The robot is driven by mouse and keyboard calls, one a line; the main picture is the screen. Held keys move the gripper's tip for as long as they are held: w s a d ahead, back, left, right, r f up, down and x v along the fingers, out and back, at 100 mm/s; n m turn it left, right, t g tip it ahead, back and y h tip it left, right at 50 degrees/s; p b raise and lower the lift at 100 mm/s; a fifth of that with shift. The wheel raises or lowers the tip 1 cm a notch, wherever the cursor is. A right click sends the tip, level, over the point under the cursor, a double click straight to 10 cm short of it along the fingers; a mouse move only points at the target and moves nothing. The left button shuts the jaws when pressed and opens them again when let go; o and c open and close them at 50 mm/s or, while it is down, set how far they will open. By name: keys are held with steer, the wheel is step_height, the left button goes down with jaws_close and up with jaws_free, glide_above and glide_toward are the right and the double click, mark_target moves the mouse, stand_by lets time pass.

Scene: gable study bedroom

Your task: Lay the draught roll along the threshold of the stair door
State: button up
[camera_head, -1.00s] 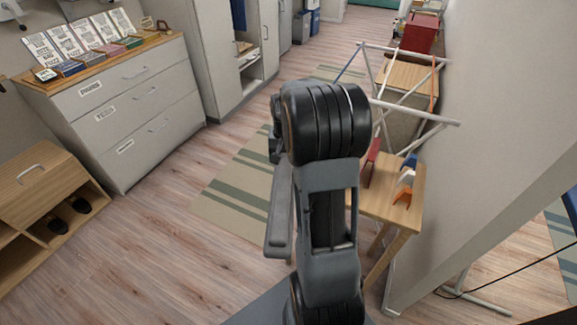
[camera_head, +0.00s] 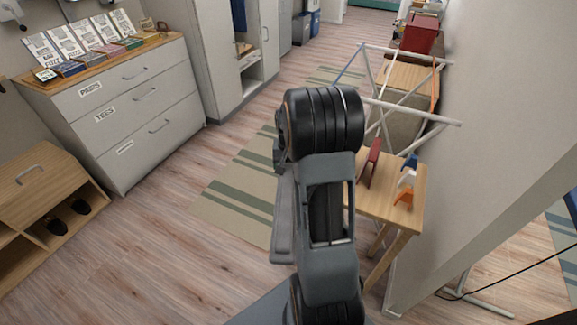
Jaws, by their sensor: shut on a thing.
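I cannot make out the draught roll in this view. The stair door and its threshold cannot be picked out either. My arm rises through the middle of the picture and hides part of the floor and striped rug behind it. My gripper does not show; what it holds cannot be seen.
A small wooden table (camera_head: 385,203) with a red item (camera_head: 374,158) and small blue, white and orange pieces stands right of my arm, by a white drying rack (camera_head: 408,102). A drawer unit (camera_head: 135,105) and a shoe bench (camera_head: 38,190) stand left. Floor (camera_head: 165,240) between is clear.

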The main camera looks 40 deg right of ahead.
steer(key=o, duration=1.4)
